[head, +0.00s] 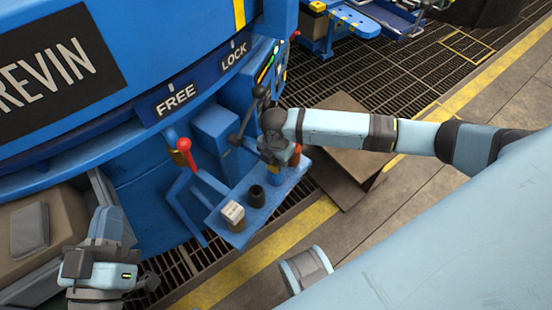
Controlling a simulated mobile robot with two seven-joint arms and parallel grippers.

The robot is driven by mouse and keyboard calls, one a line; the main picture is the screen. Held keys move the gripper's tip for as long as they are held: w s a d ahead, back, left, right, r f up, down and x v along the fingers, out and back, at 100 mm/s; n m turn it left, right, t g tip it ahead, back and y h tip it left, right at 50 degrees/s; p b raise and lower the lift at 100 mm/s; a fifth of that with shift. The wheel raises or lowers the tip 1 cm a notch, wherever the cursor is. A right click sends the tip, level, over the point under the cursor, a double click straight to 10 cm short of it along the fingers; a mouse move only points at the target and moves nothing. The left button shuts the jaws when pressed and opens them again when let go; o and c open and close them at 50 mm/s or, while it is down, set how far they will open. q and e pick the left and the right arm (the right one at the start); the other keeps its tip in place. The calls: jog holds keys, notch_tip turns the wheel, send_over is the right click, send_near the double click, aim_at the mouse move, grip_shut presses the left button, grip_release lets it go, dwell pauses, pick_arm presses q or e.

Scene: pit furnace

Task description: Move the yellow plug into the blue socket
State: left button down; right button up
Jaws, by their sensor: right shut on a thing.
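A small blue shelf (218,220) sticks out from the blue machine and carries a row of sockets. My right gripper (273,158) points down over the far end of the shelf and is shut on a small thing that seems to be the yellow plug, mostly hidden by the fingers. A blue upright piece, seemingly the blue socket (273,177), stands right below the fingers. I cannot tell whether plug and socket touch. My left gripper (148,283) is low at the left, away from the shelf; its opening is not clear.
A black cylinder (257,193) and a cream-topped block (233,214) stand on the near shelf. An orange-red piece (296,155) is beside my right gripper. A red-knobbed lever (184,146) and a black-knobbed lever (259,91) rise nearby. Floor grating and brown plates lie beyond.

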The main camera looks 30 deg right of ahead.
jog(key=shift+f, duration=0.2)
jog(key=o, duration=0.7)
